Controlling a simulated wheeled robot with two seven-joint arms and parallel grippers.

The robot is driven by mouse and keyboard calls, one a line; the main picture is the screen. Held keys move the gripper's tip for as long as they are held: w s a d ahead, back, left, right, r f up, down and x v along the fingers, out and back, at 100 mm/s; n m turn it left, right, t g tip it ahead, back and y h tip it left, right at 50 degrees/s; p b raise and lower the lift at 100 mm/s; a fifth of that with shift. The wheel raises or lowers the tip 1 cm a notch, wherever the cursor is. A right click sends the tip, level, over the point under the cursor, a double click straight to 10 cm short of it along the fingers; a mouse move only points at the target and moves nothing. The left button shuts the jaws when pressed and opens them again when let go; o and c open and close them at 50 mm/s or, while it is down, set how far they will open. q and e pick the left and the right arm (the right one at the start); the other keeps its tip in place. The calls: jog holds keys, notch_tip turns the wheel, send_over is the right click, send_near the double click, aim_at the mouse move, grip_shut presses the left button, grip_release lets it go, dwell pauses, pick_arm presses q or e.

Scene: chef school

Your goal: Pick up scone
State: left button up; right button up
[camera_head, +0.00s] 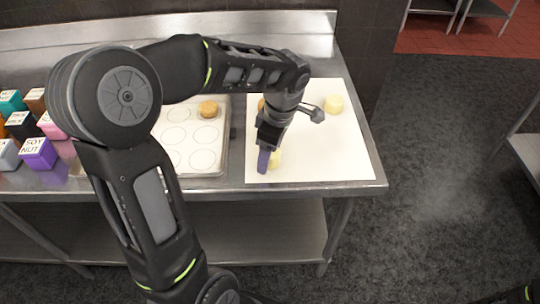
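A pale yellow scone (276,158) lies on the white sheet near the counter's front edge, partly hidden by my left gripper (267,161). The gripper points down over it, with a purple finger on the scone's left side. I cannot tell whether the fingers touch the scone or are closed on it. A golden-brown scone (261,104) shows partly behind my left arm. A golden scone (208,109) sits on the baking tray (226,150). My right gripper is not in view.
The tray has several printed circles, with most visible ones empty. Several labelled allergen cubes, including a purple one (38,153), stand at the left. The metal counter (360,186) ends just right of the white sheet (335,150). The sheet's right side is mostly clear.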

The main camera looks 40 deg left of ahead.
pick_arm(q)
jog(key=c, duration=1.3)
jog(key=shift+o, duration=0.2)
notch_tip(320, 180, up, 10)
jog(key=shift+b, duration=0.3)
